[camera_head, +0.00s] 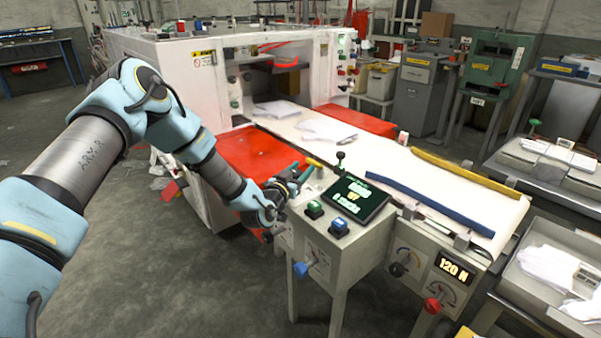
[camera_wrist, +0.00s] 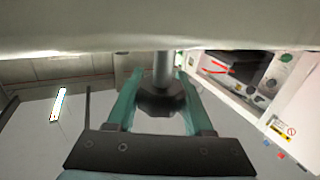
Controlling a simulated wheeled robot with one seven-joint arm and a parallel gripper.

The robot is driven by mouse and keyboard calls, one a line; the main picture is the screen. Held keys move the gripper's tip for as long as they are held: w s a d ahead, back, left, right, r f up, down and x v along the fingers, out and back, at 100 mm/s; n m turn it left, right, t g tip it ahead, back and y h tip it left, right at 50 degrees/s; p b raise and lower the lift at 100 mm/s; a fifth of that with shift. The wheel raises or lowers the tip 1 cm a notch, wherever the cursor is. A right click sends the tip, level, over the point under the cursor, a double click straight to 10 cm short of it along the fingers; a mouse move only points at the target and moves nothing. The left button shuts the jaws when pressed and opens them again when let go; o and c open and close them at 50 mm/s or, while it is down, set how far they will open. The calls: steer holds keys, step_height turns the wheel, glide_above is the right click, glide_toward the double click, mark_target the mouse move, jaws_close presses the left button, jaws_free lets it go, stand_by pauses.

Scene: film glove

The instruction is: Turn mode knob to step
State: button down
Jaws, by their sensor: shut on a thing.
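My gripper (camera_head: 296,181) is at the left side of the grey control box (camera_head: 335,240). In the wrist view its two teal fingers (camera_wrist: 159,84) stand on either side of a dark faceted knob (camera_wrist: 160,101) on a grey shaft (camera_wrist: 162,66), and are shut on it. The shaft runs up to a pale surface. In the head view this knob is hidden by my gripper, and no label for it shows.
The box top carries a green button (camera_head: 314,208) and a blue button (camera_head: 338,226); a blue-handled control (camera_head: 302,269) is on its front. A black knob (camera_head: 398,269) and red knob (camera_head: 432,305) sit to the right. A red panel (camera_head: 250,158) lies behind my gripper.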

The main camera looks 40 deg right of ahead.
steer(key=m+g+b, duration=0.1)
steer(key=g+b, duration=0.1)
steer(key=m+g+h+b, duration=0.1)
steer(key=m+g+b, duration=0.1)
steer(key=b, duration=0.1)
steer(key=shift+s+f+g, duration=0.2)
steer(key=shift+f+g, duration=0.1)
steer(key=shift+f, duration=0.1)
steer(key=m+g+b, duration=0.1)
steer(key=g, duration=0.1)
steer(key=m+g+b, duration=0.1)
steer(key=g+b, duration=0.1)
steer(key=shift+s+r+m, duration=0.1)
steer(key=shift+s+m, duration=0.25)
steer(key=shift+m, duration=0.05)
steer(key=m+g+y+b, duration=0.1)
steer(key=m+g, duration=0.1)
steer(key=g, duration=0.1)
steer(key=s+m+g+b, duration=0.1)
steer(key=g, duration=0.2)
steer(key=shift+r+m+y+b, duration=0.15)
steer(key=shift+m+y+b, duration=0.2)
steer(key=shift+m+y, duration=0.05)
steer(key=shift+s+a+r+m+g+y+b, duration=0.15)
steer(key=shift+m+g+y+b, duration=0.1)
steer(key=shift+m+g+y, duration=0.25)
steer(key=shift+s+a+f+m+g+y+b, duration=0.1)
steer(key=shift+m+g+y+b, duration=0.1)
steer(key=shift+m+g, duration=0.35)
steer(key=shift+r, duration=0.15)
